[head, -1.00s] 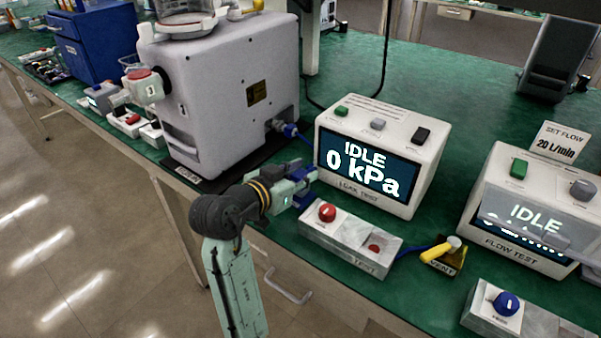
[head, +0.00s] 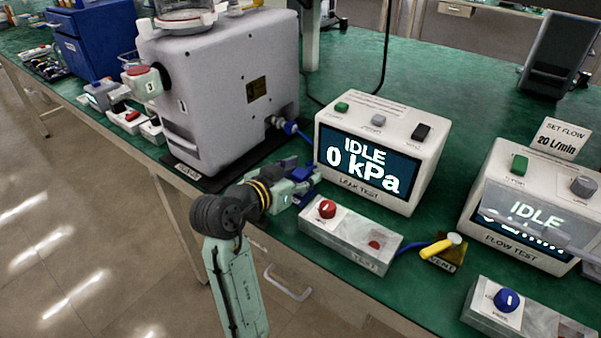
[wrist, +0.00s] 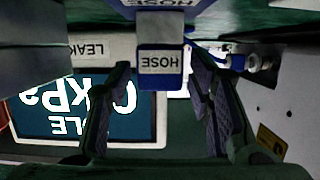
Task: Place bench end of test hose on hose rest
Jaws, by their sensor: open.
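My gripper (head: 304,184) is open at the bench edge, left of the leak test box. A blue block labelled HOSE (wrist: 160,72) is in the wrist view, ahead of my spread fingers and centred between them; it also shows as blue at my gripper in the head view (head: 301,174). A second blue part labelled HOSE (wrist: 158,4) is at the top edge of the wrist view. I cannot tell which of these is the hose end and which the rest. A blue hose fitting (head: 290,128) sits at the port on the grey pump (head: 222,85).
The leak test box (head: 375,155) reads IDLE, 0 kPa, close right of my gripper. A block with a red knob (head: 350,235) is in front of it. A yellow vent valve (head: 440,246) and the flow test box (head: 535,205) stand further right.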

